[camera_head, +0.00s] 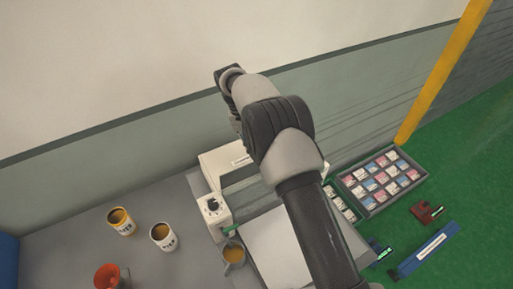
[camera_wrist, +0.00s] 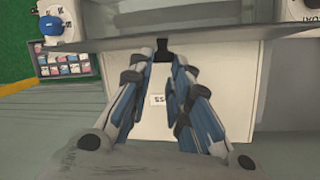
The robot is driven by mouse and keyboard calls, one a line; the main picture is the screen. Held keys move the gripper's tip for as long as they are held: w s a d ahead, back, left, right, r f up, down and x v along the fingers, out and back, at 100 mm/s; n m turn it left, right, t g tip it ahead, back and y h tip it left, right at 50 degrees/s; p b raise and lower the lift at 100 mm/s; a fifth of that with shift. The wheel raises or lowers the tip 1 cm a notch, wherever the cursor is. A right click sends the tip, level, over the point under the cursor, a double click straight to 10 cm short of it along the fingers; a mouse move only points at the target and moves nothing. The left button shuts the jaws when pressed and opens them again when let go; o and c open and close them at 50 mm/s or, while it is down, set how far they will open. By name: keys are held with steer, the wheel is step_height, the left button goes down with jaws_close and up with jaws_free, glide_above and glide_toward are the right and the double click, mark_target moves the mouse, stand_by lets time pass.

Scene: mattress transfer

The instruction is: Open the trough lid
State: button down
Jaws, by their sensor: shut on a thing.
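A white machine (camera_head: 216,215) with a dark knob stands on the grey table, and its labelled back part (camera_head: 236,158) is partly covered by my arm. In the wrist view a pale panel with a small label (camera_wrist: 230,105) lies below a long grey edge (camera_wrist: 110,44). I cannot tell which of these is the trough lid. My gripper (camera_wrist: 163,54) has its fingertips closed together at a small black piece on that grey edge. In the head view the fingertips are hidden behind my wrist.
Mugs with brown drink (camera_head: 121,222) (camera_head: 163,237), a red mug (camera_head: 106,277) and a grey cup (camera_head: 233,256) stand at the lower left. A compartment tray (camera_head: 345,184) lies right, near a blue bar (camera_head: 432,246) and a red piece (camera_head: 427,212) on the green floor. A wall closes off the back.

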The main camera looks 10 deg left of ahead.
steer(key=shift+s+a+f, duration=0.1)
steer(key=shift+s+f, duration=0.15)
steer(key=shift+f, duration=0.3)
steer(key=shift+s+a+f, duration=0.1)
steer(key=shift+s+f, duration=0.1)
steer(key=shift+f, duration=0.3)
steer(key=c, duration=1.9)
jaws_free()
steer(key=shift+c, duration=0.2)
steer(key=shift+o, duration=1.3)
steer(key=shift+w+a+f, duration=0.15)
steer(key=shift+w+f, duration=0.05)
steer(key=shift+w, duration=0.15)
steer(key=shift+o, duration=1.3)
steer(key=shift+r, duration=0.15)
steer(key=v, duration=0.7)
steer(key=shift+r, duration=0.35)
